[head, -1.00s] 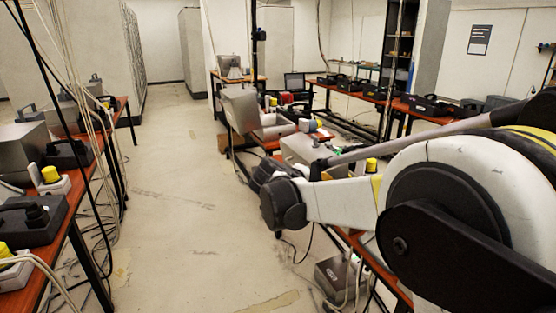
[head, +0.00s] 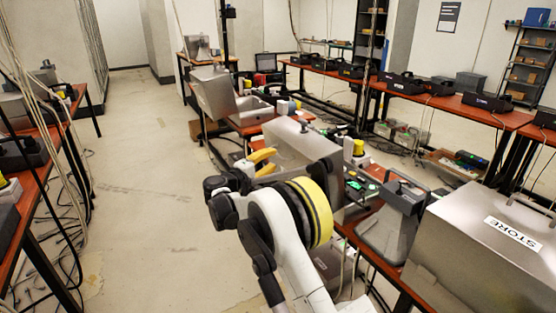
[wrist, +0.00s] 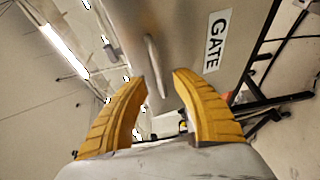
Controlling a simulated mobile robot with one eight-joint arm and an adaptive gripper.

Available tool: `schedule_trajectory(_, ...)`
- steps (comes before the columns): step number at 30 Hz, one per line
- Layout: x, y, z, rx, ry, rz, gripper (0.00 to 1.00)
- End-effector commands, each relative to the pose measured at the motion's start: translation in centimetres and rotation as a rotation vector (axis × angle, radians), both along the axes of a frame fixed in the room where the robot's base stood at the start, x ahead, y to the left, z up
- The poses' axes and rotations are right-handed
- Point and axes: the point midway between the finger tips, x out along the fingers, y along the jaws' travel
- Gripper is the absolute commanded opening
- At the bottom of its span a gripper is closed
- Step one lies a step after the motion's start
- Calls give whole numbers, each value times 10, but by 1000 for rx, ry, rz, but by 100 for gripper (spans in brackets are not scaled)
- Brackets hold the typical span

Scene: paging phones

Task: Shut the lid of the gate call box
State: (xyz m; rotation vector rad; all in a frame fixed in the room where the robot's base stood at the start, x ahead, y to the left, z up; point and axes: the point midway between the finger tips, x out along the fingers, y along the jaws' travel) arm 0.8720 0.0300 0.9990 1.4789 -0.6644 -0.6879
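The gate call box's grey metal lid (wrist: 185,35) fills the upper middle of the wrist view, with a white GATE label (wrist: 216,42) and a thin bar handle (wrist: 153,65). In the head view I take it to be the grey metal panel (head: 292,138) just beyond my gripper; it looks raised, but its hinge and the box below are hidden by my arm. My gripper (wrist: 161,76) has two yellow fingers spread apart. The handle's near end shows between them; contact cannot be told. The gripper also shows in the head view (head: 274,161), left of the panel.
A closed box labelled STORE (head: 500,235) stands at right. Another call box (head: 215,93) with its lid up stands farther back. A handset unit (head: 400,197) and green-lit parts (head: 365,183) lie between. Benches line the left and back; the floor (head: 150,200) at left is clear.

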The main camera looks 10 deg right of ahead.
Motion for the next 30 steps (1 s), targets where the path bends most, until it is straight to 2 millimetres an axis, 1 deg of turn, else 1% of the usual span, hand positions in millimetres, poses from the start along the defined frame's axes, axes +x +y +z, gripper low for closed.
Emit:
schedule_trajectory(1,6,-9,-3,0,0,-3,33)
schedule_trajectory(6,21,-26,-2,0,0,-2,33)
schedule_trajectory(10,27,-32,-1,1,1,1,33)
schedule_trajectory(18,28,-33,0,1,1,1,33)
schedule_trajectory(19,28,-33,0,1,1,1,29)
schedule_trajectory(20,28,-33,0,1,1,0,20)
schedule_trajectory(21,28,-33,0,1,1,0,8)
schedule_trajectory(22,28,-33,0,1,1,0,0)
schedule_trajectory(30,28,-34,2,5,2,0,0)
